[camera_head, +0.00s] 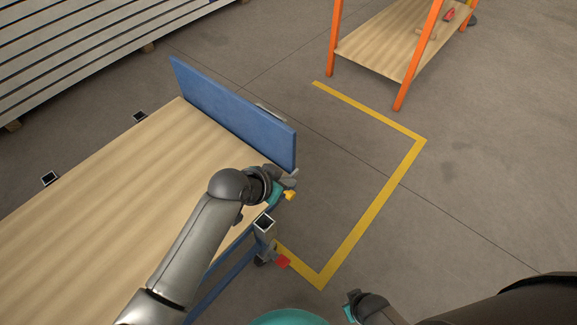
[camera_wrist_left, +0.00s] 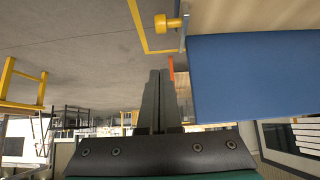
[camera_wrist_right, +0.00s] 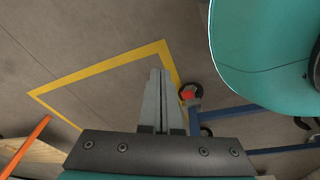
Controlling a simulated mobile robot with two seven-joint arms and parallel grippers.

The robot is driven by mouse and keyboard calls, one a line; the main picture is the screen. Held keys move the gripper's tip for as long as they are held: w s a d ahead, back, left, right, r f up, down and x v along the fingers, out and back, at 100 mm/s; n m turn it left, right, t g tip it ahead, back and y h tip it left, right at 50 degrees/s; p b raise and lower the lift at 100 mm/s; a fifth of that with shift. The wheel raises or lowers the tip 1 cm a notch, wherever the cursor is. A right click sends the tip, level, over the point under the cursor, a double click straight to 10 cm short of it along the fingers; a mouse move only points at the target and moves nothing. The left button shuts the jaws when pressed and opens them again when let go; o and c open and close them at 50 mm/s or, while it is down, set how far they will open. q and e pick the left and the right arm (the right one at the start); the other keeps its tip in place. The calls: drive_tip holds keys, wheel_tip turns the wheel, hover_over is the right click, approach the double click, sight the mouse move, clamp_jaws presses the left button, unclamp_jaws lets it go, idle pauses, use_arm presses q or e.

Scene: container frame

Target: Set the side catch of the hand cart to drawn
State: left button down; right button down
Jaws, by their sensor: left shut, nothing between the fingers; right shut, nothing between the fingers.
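The hand cart has a wooden deck (camera_head: 130,190) and an upright blue end panel (camera_head: 235,112). A yellow knob (camera_head: 290,195), apparently its side catch, sits at the deck's near right corner. It also shows on a small metal bracket in the left wrist view (camera_wrist_left: 166,23). I cannot tell whether it is drawn. My left gripper (camera_head: 292,177) is shut and empty beside the knob, near the panel's end; its fingertips look apart from the knob in the left wrist view (camera_wrist_left: 160,72). My right gripper (camera_wrist_right: 159,72) is shut and empty, away from the cart.
A red pedal (camera_head: 283,262) shows low at the cart's corner, by a wheel. A yellow floor line (camera_head: 375,215) marks the floor right of the cart. An orange-legged table (camera_head: 385,45) stands at the back. The floor between is clear.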

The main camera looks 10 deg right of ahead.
use_arm(q)
drive_tip(key=shift+w+d+r, duration=0.1)
drive_tip(key=shift+w+r, duration=0.05)
drive_tip(key=shift+w, duration=0.25)
use_arm(e)
drive_tip(key=shift+w, duration=0.4)
drive_tip(key=shift+s+f, duration=0.1)
